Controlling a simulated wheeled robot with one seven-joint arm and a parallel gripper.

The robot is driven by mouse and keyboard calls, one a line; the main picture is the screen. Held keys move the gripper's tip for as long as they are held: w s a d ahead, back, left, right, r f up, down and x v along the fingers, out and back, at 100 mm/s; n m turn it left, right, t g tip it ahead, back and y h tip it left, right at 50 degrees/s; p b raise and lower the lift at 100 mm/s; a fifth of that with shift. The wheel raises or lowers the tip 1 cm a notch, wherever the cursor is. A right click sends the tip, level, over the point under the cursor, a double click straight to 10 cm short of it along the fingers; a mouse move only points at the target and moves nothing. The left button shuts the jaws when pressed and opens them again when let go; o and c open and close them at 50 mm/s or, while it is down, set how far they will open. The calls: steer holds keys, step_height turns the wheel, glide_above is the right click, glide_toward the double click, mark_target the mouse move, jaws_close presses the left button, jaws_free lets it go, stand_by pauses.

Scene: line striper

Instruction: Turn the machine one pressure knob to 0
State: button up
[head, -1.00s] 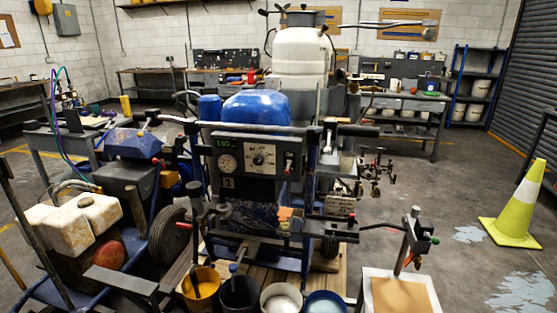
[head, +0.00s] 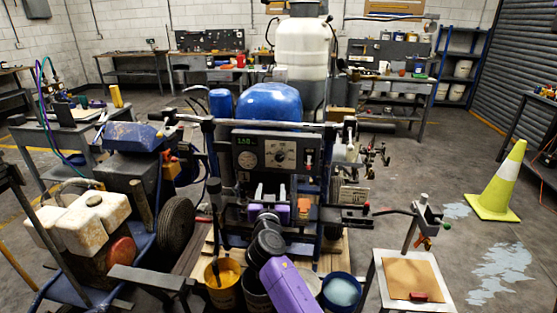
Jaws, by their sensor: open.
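Machine one is the line striper in the middle, with a blue tank (head: 270,102) above a dark control panel (head: 265,168). The panel has a small green digital display (head: 245,142), too small to read surely, and a round white gauge (head: 247,160) at its left. The pressure knob (head: 281,154) sits in a pale square dial to the right of the gauge; its pointer setting is too small to read. My gripper (head: 270,188) is open and empty, just below the knob in the picture and apart from it. It covers the lower part of the panel.
Several buckets, including a yellow one (head: 223,275) and a blue one (head: 341,291), stand before the machine. A second machine with a dirty white engine (head: 82,220) is at left. A small table (head: 410,280) and a yellow cone (head: 498,183) are at right.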

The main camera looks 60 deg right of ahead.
steer(key=m+g+h, duration=0.1)
steer(key=m, duration=0.1)
glide_toward(279, 158)
steer(key=shift+p+x, duration=0.85)
steer(key=shift+x, duration=3.1)
jaws_close()
